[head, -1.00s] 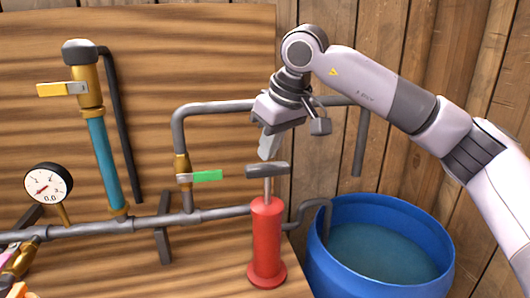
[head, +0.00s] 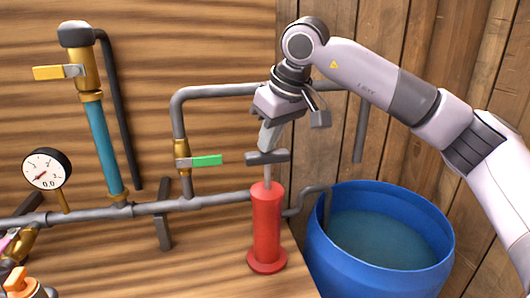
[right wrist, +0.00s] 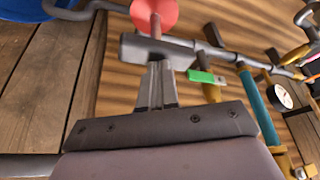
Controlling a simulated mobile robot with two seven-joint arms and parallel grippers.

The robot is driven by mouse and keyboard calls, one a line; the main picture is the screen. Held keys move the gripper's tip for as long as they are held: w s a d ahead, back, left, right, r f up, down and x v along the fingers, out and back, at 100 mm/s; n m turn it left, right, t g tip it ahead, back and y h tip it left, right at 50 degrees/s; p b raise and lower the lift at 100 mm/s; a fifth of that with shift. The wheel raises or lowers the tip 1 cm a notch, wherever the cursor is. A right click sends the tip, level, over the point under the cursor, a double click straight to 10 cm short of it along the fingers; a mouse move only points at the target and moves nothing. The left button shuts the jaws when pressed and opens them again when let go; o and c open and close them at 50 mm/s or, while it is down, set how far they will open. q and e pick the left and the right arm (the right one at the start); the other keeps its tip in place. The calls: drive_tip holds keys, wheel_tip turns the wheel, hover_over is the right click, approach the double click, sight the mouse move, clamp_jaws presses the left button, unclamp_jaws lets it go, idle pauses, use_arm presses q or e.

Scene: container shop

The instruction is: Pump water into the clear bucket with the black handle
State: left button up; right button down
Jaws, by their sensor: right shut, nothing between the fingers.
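The red hand pump (head: 267,228) stands upright on the wooden board, with its dark T-shaped handle (head: 280,157) raised on a short bare rod. My right gripper (head: 265,146) is shut and empty, fingers pointing down at the left half of the handle. In the right wrist view the shut fingertips (right wrist: 157,80) meet or nearly meet the handle bar (right wrist: 170,48); I cannot tell if they touch. The pump's red top (right wrist: 155,14) shows beyond it. The clear bucket with the black handle is not in view. My left gripper is not in view.
A blue barrel (head: 375,265) of water stands right of the pump, with a grey pipe dipping in. Left are a green-handled valve (head: 206,160), a yellow-handled valve (head: 58,72) above a blue tube (head: 104,150), and a gauge (head: 46,168) reading 0.0. Wooden walls stand behind.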

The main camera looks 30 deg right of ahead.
sight(271, 154)
drive_tip(key=shift+f+b, duration=1.05)
drive_tip(key=shift+f, duration=1.1)
wheel_tip(271, 154, up, 6)
drive_tip(key=p, duration=0.5)
drive_tip(key=shift+f, duration=0.1)
drive_tip(key=shift+f+b, duration=0.3)
drive_tip(key=shift+f, duration=0.2)
drive_tip(key=shift+f+b, duration=1.55)
drive_tip(key=shift+f, duration=0.9)
wheel_tip(271, 154, up, 6)
drive_tip(key=p, duration=0.5)
drive_tip(key=shift+f, duration=0.1)
